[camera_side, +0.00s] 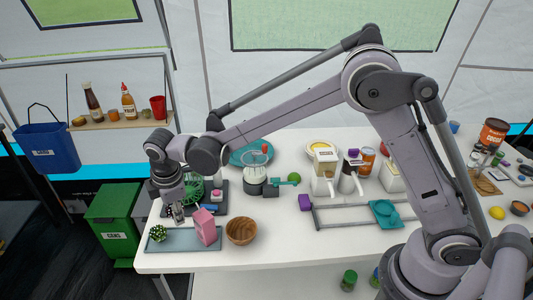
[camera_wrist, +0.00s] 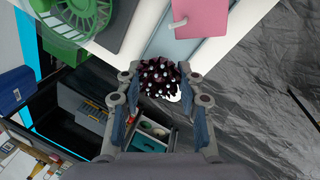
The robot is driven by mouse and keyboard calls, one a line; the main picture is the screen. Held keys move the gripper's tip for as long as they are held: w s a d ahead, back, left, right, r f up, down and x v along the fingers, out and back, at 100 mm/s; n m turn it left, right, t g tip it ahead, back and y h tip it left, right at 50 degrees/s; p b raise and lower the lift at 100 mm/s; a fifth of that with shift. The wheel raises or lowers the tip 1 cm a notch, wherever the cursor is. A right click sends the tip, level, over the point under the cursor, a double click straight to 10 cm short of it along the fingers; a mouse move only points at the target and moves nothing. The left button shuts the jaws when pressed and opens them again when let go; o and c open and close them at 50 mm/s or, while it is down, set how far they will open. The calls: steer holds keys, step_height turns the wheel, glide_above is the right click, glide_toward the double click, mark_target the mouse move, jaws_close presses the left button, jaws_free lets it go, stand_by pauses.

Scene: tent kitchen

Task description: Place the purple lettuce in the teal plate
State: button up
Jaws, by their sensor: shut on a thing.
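The purple lettuce (camera_wrist: 158,76) shows in the wrist view as a dark purple, frilly bunch with pale tips. It sits between the fingertips of my gripper (camera_wrist: 160,98), which is shut on it. In the side view my gripper (camera_side: 177,213) points down over the left end of a grey-teal tray, and the lettuce is hard to make out there. The teal plate (camera_side: 238,157) lies at the back of the table, partly hidden behind a clear-topped appliance and my arm.
A green speckled round thing (camera_side: 158,232) sits on the tray (camera_side: 182,243), close to my gripper. A pink block (camera_side: 206,226), a wooden bowl (camera_side: 241,231) and a green wire wheel (camera_side: 194,189) stand nearby. The clear-topped appliance (camera_side: 255,180) stands before the plate.

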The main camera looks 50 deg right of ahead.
steer(key=v, duration=0.2)
steer(key=w+v, duration=0.1)
steer(key=v, duration=0.4)
steer(key=shift+w+d+r, duration=0.25)
steer(key=shift+r, duration=0.3)
steer(key=w+d+m, duration=0.1)
steer(key=w+d, duration=0.3)
steer(key=d, duration=0.5)
steer(key=w+d+m, duration=0.1)
steer(key=w+d, duration=0.2)
steer(key=d, duration=0.5)
steer(key=s+d+m, duration=0.1)
steer(key=d+m, duration=0.1)
steer(key=d, duration=2.9)
steer(key=shift+h, duration=0.4)
steer(key=w+a+f, duration=0.2)
steer(key=f, duration=0.2)
steer(key=w+a+f, duration=0.3)
steer(key=f, duration=0.1)
steer(key=w+a+f, duration=0.2)
steer(key=w+f, duration=0.1)
steer(key=f, duration=0.1)
steer(key=shift+w+a+f, duration=0.1)
steer(key=shift+a, duration=0.3)
steer(key=shift+f, duration=2)
steer(key=shift+f, duration=0.15)
